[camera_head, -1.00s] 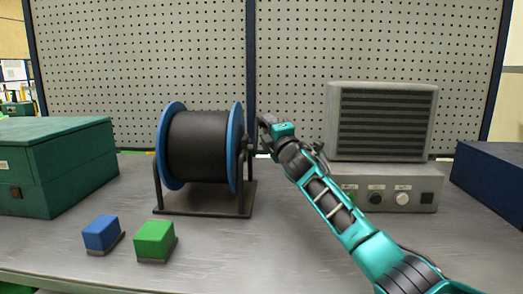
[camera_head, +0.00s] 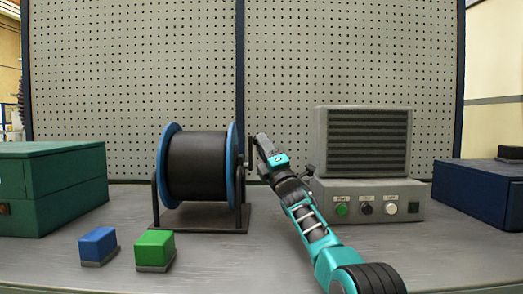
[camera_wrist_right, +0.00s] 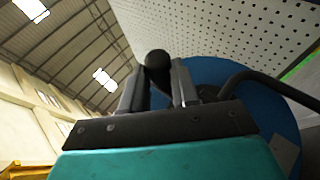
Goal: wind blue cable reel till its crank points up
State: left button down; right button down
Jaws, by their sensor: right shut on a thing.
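The cable reel (camera_head: 196,166) stands on the bench left of centre. It has blue flanges, black cable wound on it, and a dark stand. Its crank is on the right side, mostly hidden by my right gripper (camera_head: 256,143), which is beside the right flange. In the right wrist view the crank's dark knob (camera_wrist_right: 158,62) sits between the two fingers of my right gripper (camera_wrist_right: 158,85), which is shut on it. The blue flange (camera_wrist_right: 225,80) is behind. The crank's exact angle is hard to tell. My left gripper is not in view.
A blue block (camera_head: 98,245) and a green block (camera_head: 155,249) lie in front of the reel. A green case (camera_head: 52,190) is at left. A grey control unit (camera_head: 368,200) with buttons stands right of my arm, a navy box (camera_head: 480,190) at far right. A pegboard (camera_head: 340,60) closes the back.

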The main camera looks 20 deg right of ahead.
dwell(0.6)
jog(key=c, duration=0.8)
grip_release()
jog(key=shift+c, duration=0.2)
jog(key=shift+s+f, duration=0.1)
